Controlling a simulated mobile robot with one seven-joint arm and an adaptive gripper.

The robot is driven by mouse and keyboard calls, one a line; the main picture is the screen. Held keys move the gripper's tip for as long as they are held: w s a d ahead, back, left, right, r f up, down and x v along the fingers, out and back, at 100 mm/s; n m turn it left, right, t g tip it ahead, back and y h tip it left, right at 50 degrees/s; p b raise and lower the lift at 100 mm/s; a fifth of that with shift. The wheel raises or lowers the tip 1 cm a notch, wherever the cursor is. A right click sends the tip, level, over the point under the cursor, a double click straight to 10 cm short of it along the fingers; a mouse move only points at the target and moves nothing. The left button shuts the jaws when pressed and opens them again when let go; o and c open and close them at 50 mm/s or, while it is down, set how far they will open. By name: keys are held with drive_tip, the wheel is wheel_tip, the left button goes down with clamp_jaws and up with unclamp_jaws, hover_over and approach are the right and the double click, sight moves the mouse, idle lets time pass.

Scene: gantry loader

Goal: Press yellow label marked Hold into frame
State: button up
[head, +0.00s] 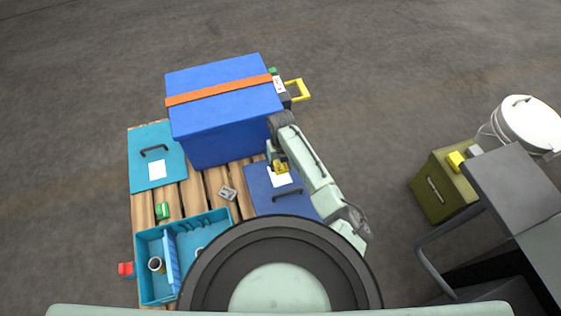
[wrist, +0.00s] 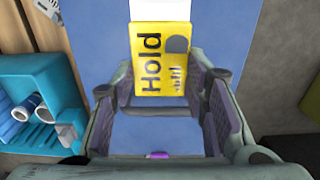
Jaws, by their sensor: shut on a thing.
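The yellow label (wrist: 160,59), printed Hold in black, is between the fingers of my gripper (wrist: 160,88) in the wrist view. My gripper is shut on it. In the head view the label (head: 281,167) shows small at my gripper, over a white rectangle on the blue lid (head: 262,189). The white rectangle (wrist: 160,10) also shows just beyond the label in the wrist view. I cannot tell whether the label touches it. No separate frame around the rectangle can be made out.
A big blue box (head: 215,139) with an orange strap stands behind on the wooden pallet (head: 196,193). A teal lid (head: 140,179) and a teal tray (head: 145,246) with small items lie left. An olive bin (head: 430,199) and a grey table stand right, across open floor.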

drive_tip(key=b, duration=0.4)
hover_over(280, 176)
wheel_tip(280, 176, down, 5)
drive_tip(key=shift+s+d+r, duration=0.1)
drive_tip(key=shift+s+r, duration=0.05)
drive_tip(key=shift+r, duration=0.05)
drive_tip(key=shift+f+b, duration=0.3)
drive_tip(key=shift+f, duration=0.5)
drive_tip(key=shift+f, duration=0.4)
idle(1.1)
drive_tip(key=o, duration=1.1)
drive_tip(key=shift+o, duration=0.5)
drive_tip(key=o, duration=0.4)
